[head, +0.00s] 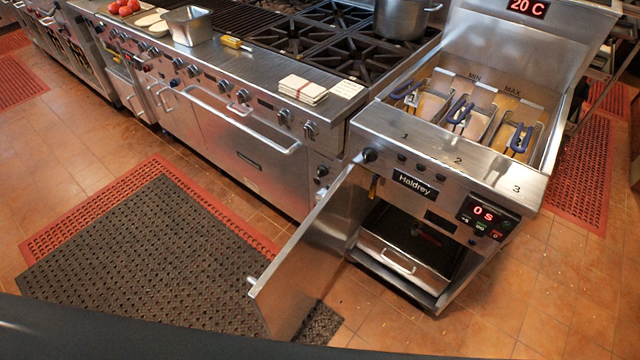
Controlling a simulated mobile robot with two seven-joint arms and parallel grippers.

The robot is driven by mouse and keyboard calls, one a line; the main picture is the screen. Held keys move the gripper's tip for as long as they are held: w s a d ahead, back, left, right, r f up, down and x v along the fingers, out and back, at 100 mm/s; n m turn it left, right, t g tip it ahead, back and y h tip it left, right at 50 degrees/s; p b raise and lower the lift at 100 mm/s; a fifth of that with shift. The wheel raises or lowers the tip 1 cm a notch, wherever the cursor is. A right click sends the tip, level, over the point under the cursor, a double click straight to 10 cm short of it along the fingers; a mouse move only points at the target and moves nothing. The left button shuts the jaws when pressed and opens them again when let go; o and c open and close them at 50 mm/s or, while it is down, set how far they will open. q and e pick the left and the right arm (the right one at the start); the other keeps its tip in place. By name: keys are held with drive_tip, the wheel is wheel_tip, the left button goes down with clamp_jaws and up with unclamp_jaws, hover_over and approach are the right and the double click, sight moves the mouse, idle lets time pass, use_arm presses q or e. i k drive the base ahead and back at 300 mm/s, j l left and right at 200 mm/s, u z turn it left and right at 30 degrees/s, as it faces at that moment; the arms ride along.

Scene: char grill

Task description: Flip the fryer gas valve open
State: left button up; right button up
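The fryer (425,170) stands at the right with its cabinet door (315,255) swung open toward the left. Inside the cabinet is a dark space with a metal drawer or pan (395,258) at the bottom. A small yellow piece (374,187) shows at the cabinet's upper left, beside the door's hinge side. It may be the gas valve handle; it is too small to tell its position. A faint reddish mark shows deeper inside the dark cabinet. Neither of my grippers is in view.
Three blue-handled baskets (460,112) sit in the fryer, and its panel display (483,214) reads 0 s. A long range (220,90) with knobs adjoins at left. A dark mat (140,255) covers the floor before it. Tiled floor is clear before the fryer.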

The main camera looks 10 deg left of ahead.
sight(371, 195)
drive_tip(key=k, duration=0.5)
drive_tip(key=k+z, duration=0.15)
drive_tip(key=z, duration=1.4)
drive_tip(key=k+j, duration=0.1)
drive_tip(key=j, duration=3.05)
drive_tip(key=i, duration=0.05)
